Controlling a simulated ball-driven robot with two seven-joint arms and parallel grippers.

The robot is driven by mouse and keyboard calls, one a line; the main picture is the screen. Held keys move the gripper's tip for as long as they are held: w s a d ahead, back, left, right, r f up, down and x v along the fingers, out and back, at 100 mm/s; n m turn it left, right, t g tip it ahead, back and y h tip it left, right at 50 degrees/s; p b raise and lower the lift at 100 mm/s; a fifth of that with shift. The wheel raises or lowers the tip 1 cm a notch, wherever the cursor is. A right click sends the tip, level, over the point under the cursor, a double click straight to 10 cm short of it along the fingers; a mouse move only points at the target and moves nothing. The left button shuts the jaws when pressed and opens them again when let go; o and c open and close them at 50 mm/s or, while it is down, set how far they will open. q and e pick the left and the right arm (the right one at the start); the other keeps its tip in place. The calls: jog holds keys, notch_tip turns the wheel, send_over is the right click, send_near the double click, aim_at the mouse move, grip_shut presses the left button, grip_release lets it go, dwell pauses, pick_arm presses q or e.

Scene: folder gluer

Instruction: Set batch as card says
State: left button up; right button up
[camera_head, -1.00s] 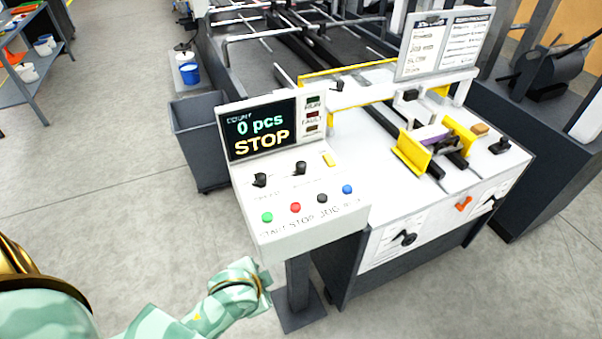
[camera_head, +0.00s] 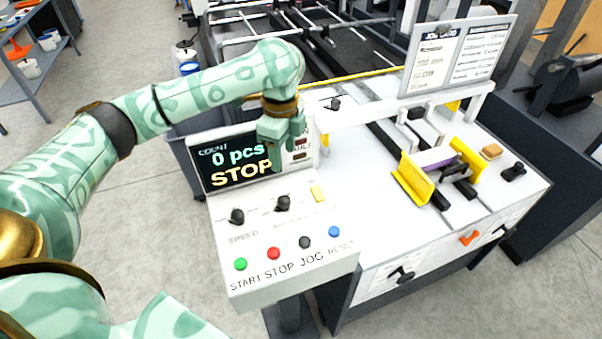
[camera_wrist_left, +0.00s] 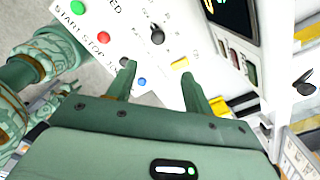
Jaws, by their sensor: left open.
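The control panel (camera_head: 290,245) has a screen (camera_head: 236,162) reading COUNT, 0 pcs, STOP. Below it are two black knobs: the left one (camera_head: 237,216), labelled SPEED, and the right one (camera_head: 283,203), whose label I cannot read. The right knob also appears in the left wrist view (camera_wrist_left: 157,35). A job card (camera_head: 432,62) stands above the machine; its lines are too small to read. My left gripper (camera_head: 270,165) is open and empty above the panel, covering part of the screen's right edge and the lamps. Its fingers (camera_wrist_left: 158,74) point toward the panel, apart from the knob. My right gripper is not visible.
Green (camera_head: 241,264), red (camera_head: 273,253), black (camera_head: 305,242) and blue (camera_head: 334,231) buttons line the panel front, with a yellow switch (camera_head: 318,192) above. The feeder with yellow guides (camera_head: 412,180) is right. A grey bin (camera_head: 183,150) stands behind the panel.

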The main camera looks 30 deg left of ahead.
pick_arm(q)
jog(key=w, duration=0.1)
jog(key=b, duration=0.5)
send_over(284, 199)
jog(key=s, duration=0.2)
notch_tip(284, 199, down, 9)
jog(key=w+f, duration=0.2)
jog(key=shift+f+b, duration=0.3)
jog(key=shift+f, duration=0.1)
jog(key=f, duration=0.1)
jog(key=f+b, duration=0.1)
jog(key=shift+w+f, duration=0.3)
jog(key=shift+s+a+f, duration=0.1)
jog(key=shift+s, duration=0.25)
jog(key=shift+s+f, duration=0.1)
jog(key=shift+s, duration=0.05)
jog(key=shift+w+f, duration=0.1)
jog(key=shift+w, duration=0.2)
jog(key=shift+s, duration=0.15)
jog(key=c, duration=0.9)
jog(key=shift+c, duration=0.3)
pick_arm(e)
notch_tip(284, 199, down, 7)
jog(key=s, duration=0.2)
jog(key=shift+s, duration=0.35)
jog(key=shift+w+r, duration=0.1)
